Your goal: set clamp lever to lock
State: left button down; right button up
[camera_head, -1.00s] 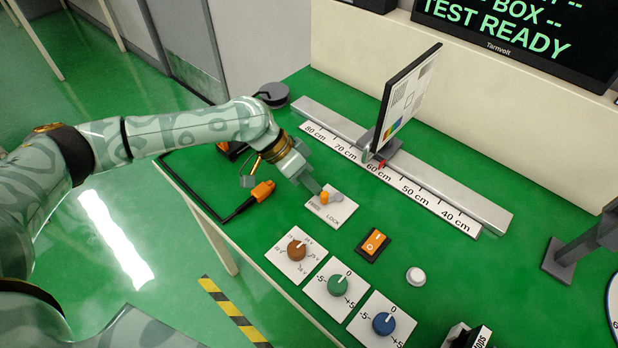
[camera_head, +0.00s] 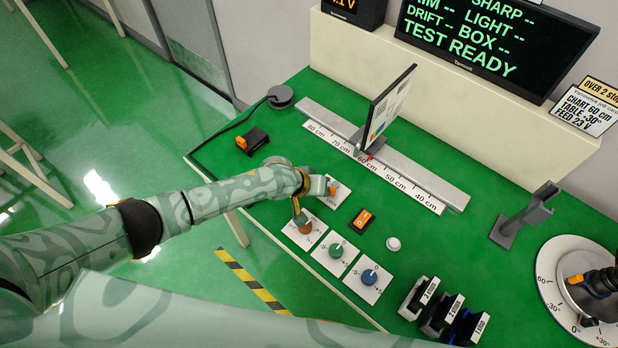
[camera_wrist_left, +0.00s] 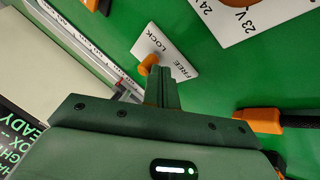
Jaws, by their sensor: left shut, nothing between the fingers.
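The clamp lever's white plate (camera_head: 341,193) lies on the green bench, in front of the scale rail. Its orange knob (camera_head: 332,190) shows at my left gripper (camera_head: 325,186), which is low over the plate. The left wrist view shows the plate (camera_wrist_left: 175,49) with the words LOCK and FREE and the orange knob (camera_wrist_left: 148,64) near the plate's edge. My left gripper (camera_wrist_left: 158,82) is shut and empty, its fingertips beside the knob on the FREE side. The fingers hide part of the lever, so I cannot tell its exact setting or whether they touch. My right gripper is out of view.
The orange rocker switch (camera_head: 363,218), white button (camera_head: 393,244) and green knob (camera_head: 337,251) stand close by. The chart panel (camera_head: 390,105) rises behind on the rail (camera_head: 440,190). An orange-and-black plug (camera_wrist_left: 258,121) lies near the gripper in the wrist view.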

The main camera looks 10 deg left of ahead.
pick_arm(q)
jog(key=shift+f+b, duration=0.1)
jog(key=shift+b, duration=0.25)
jog(key=shift+w, duration=0.25)
jog(key=shift+w+b, duration=0.5)
jog(key=shift+w, duration=0.1)
